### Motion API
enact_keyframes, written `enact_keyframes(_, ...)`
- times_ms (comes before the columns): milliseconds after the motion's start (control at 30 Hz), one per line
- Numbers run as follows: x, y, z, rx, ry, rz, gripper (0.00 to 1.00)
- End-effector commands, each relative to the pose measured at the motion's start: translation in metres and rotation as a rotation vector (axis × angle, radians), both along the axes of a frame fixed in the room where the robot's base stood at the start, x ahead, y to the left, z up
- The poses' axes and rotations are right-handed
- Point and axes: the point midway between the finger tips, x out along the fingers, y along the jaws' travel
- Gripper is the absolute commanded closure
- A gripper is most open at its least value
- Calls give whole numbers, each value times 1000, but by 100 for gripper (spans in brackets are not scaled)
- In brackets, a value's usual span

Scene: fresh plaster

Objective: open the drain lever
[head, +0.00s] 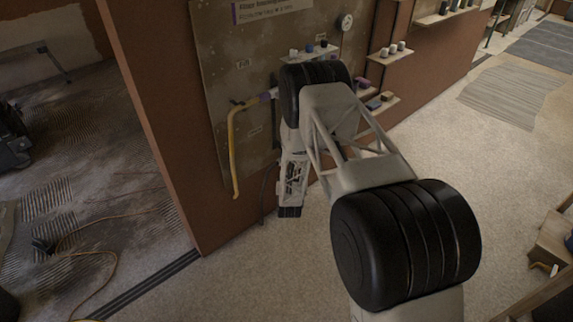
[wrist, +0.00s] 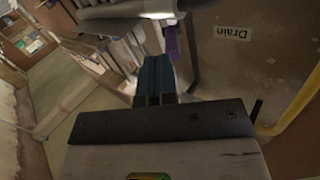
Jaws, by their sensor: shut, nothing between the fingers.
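A plate reading "Drain" (wrist: 233,32) is on the brown board in the wrist view. A purple piece (wrist: 171,40) is to its left, just beyond my fingertips; I cannot tell whether it is the drain lever or touches my gripper. In the head view a purple piece (head: 267,96) sits on a short pipe by a dark fitting, at the top of a yellow pipe (head: 232,150). My gripper (wrist: 154,68) is shut and empty, its dark blue fingers together. In the head view my gripper (head: 290,211) hangs low before the board, and my arm hides part of the board.
The brown board (head: 222,60) has a gauge (head: 345,22) and small shelves (head: 380,103) with cups and blocks to the right. A wall edge (head: 150,130) stands left of it. The pale floor (head: 250,285) in front is clear.

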Motion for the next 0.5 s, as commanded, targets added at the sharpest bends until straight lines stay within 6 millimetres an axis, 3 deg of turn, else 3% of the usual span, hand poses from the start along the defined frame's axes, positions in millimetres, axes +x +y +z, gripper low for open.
enact_keyframes(167,14,-16,-13,-134,94,-16,100)
enact_keyframes(500,55,-46,-18,-436,355,-6,100)
